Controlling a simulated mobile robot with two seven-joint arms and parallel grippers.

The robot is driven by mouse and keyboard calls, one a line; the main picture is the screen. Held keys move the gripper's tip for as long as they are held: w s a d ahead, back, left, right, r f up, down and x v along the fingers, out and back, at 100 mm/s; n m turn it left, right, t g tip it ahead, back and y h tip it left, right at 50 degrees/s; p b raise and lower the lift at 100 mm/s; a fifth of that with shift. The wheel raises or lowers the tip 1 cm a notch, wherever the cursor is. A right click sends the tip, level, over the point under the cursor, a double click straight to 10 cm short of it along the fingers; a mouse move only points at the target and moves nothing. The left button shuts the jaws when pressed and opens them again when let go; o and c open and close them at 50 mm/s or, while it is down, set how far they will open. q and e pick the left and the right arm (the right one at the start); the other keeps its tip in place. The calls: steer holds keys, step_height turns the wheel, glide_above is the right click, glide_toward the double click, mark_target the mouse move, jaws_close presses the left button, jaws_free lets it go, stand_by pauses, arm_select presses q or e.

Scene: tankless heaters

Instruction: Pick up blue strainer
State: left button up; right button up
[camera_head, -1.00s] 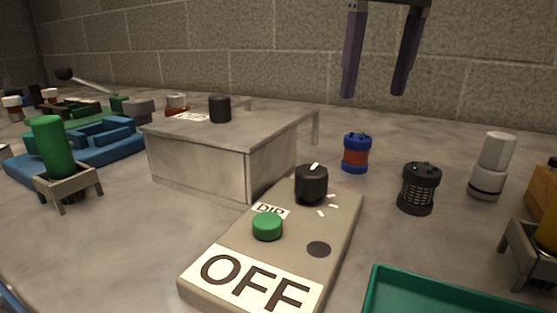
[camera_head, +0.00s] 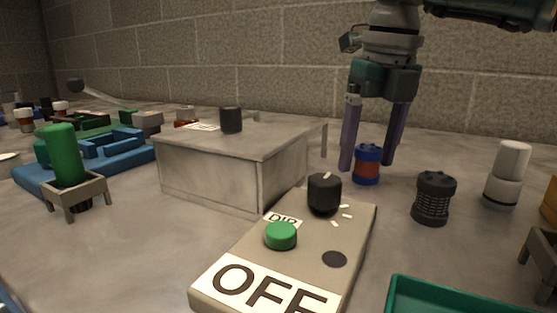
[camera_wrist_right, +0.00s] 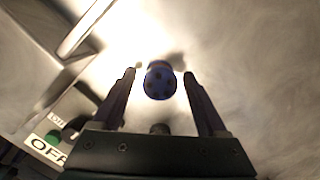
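The blue strainer (camera_head: 367,165) is a small upright cylinder with blue ends and a red-orange middle, standing on the table right of the grey metal box. My right gripper (camera_head: 367,168) points down at it, open, with one purple finger on each side. In the right wrist view the strainer's dotted blue top (camera_wrist_right: 160,82) lies between the fingertips of my right gripper (camera_wrist_right: 160,74), with a gap on both sides. My left gripper is not in view.
A black strainer (camera_head: 433,198) stands just right of the blue one, and a white and grey cylinder (camera_head: 508,174) farther right. The grey metal box (camera_head: 215,180) and the control panel with a black knob (camera_head: 324,193) are close on the left. A green tray (camera_head: 455,298) lies in front.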

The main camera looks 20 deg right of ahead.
jaws_close()
stand_by(0.4)
steer(key=shift+r, duration=0.1)
